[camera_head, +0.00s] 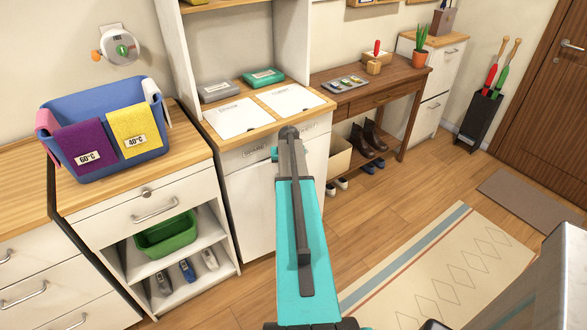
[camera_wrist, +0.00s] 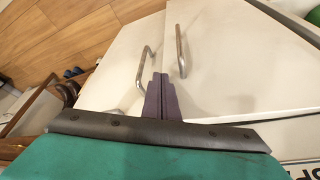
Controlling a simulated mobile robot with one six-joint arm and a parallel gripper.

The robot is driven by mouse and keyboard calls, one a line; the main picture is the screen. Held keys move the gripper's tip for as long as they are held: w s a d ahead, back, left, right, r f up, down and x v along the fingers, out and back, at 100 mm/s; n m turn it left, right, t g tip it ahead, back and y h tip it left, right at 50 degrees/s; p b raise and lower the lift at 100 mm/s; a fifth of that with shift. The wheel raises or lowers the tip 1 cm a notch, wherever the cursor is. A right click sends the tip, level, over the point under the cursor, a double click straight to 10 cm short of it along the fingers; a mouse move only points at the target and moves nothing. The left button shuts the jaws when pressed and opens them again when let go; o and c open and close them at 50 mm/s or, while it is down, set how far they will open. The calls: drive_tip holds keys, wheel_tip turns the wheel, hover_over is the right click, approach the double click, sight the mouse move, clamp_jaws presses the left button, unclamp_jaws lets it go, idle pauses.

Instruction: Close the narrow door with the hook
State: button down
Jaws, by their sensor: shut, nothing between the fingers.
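In the wrist view two white door panels fill the middle, a left one (camera_wrist: 116,72) with a curved metal handle (camera_wrist: 145,68) and a right one (camera_wrist: 225,65) with a straight-looking metal handle (camera_wrist: 181,50). I cannot tell for certain which is the narrow door or how far either stands open. My gripper (camera_wrist: 161,78) has its dark fingers together and empty, in front of the panels and between the two handles; contact is unclear. In the head view the white cabinet front (camera_head: 250,205) is partly hidden behind my teal arm. I cannot make out a separate hook.
A drawer unit (camera_head: 150,190) with a blue basket (camera_head: 105,150) stands to the left. A brown side table (camera_head: 390,82) with shoes below stands to the right. A patterned rug (camera_head: 440,265) lies on the wooden floor at right.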

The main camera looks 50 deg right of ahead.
idle(0.3)
drive_tip(key=shift+s+a, duration=0.1)
drive_tip(key=shift+a, duration=0.05)
drive_tip(key=s+a+r+b, duration=0.2)
drive_tip(key=s+r, duration=0.4)
drive_tip(key=r, duration=0.3)
drive_tip(key=shift+s+a+r, duration=0.15)
drive_tip(key=shift+s+a, duration=0.2)
drive_tip(key=shift+a, duration=0.2)
idle(0.5)
